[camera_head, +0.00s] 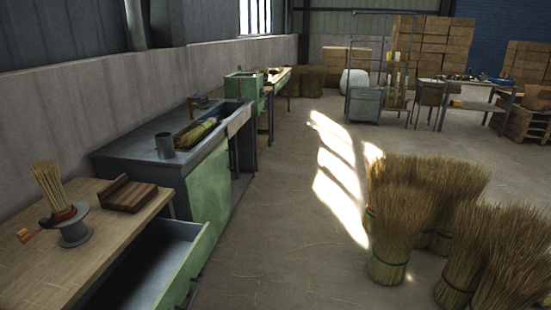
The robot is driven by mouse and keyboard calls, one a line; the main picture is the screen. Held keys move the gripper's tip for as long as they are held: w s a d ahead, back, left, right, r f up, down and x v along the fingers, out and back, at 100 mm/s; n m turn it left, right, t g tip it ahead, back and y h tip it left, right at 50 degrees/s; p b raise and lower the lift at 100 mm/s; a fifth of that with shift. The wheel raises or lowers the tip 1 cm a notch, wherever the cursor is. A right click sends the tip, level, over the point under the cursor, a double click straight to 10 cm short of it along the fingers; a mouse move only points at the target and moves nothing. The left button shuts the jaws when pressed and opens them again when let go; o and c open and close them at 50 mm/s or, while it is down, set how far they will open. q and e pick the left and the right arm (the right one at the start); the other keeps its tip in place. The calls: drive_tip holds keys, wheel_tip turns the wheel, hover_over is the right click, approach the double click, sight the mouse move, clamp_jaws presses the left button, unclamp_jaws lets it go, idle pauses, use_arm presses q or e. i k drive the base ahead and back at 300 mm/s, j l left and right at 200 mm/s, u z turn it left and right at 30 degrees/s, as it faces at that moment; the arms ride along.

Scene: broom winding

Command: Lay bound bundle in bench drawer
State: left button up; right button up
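A bundle of straw stalks (49,187) stands upright at the left of the near wooden bench (112,217). Its foot sits in or on a grey spool-like holder (72,228), with a red band around the lower stalks. The bench drawer (167,265), with a green front, is pulled open below the bench top. The part of its inside that shows looks empty; the rest is hidden under the bench and by the frame edge. Neither of my grippers is in view.
A grey-green metal bench (209,190) behind holds a dark cup (165,145) and a tray of straw. Several tall straw sheaves (402,225) stand at the right. The floor (285,240) between is clear.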

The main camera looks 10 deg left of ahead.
sight(157, 270)
drive_tip(key=u, duration=1.55)
